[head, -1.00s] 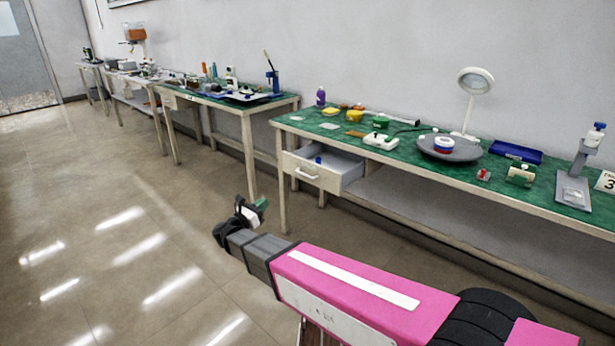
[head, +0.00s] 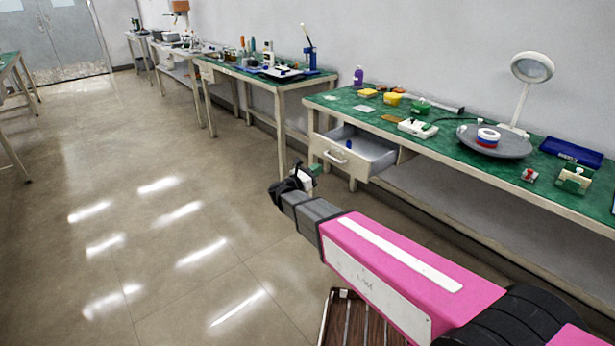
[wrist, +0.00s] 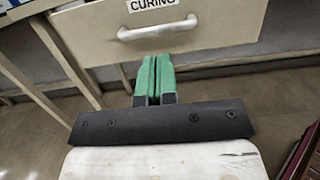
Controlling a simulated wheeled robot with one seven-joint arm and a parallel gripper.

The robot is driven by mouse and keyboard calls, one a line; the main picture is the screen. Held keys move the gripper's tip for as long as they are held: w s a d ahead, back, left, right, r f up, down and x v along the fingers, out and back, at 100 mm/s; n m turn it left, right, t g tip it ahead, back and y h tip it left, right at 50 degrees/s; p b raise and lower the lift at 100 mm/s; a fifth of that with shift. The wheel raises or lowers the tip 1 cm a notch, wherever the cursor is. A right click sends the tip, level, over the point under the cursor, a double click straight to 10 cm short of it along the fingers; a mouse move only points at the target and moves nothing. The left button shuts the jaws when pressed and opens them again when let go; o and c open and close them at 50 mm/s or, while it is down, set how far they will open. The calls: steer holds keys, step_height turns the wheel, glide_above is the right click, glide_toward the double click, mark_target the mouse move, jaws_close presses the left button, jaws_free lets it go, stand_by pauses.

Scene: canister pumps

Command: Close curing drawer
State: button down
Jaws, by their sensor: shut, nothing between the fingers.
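The curing drawer (head: 343,156) is pulled out from under the green-topped bench, with a small blue item inside it. In the wrist view the drawer front (wrist: 190,35) bears a CURING label and a pale bar handle (wrist: 157,29). My gripper (wrist: 154,60) has green fingers held together and empty. The fingertips lie just below the handle in the wrist view; I cannot tell whether they touch the drawer front. In the head view my gripper (head: 313,170) is in front of the drawer, low and to its left.
The green bench (head: 440,130) carries a magnifier lamp (head: 531,70), a round grey turntable (head: 510,146), a blue tray (head: 571,152) and small parts. Another bench (head: 265,85) stands to the left. The floor at left is open.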

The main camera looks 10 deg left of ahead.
mark_target(361, 147)
steer(key=shift+x, duration=2.8)
steer(key=shift+w, duration=0.1)
steer(key=f+x, duration=0.1)
steer(key=x, duration=0.5)
steer(key=f+x, duration=0.1)
steer(key=x, duration=0.6)
steer(key=f+x, duration=0.1)
steer(key=x, duration=0.5)
steer(key=shift+w+d+f, duration=0.15)
steer(key=shift+w+d, duration=0.05)
steer(key=shift+w, duration=0.4)
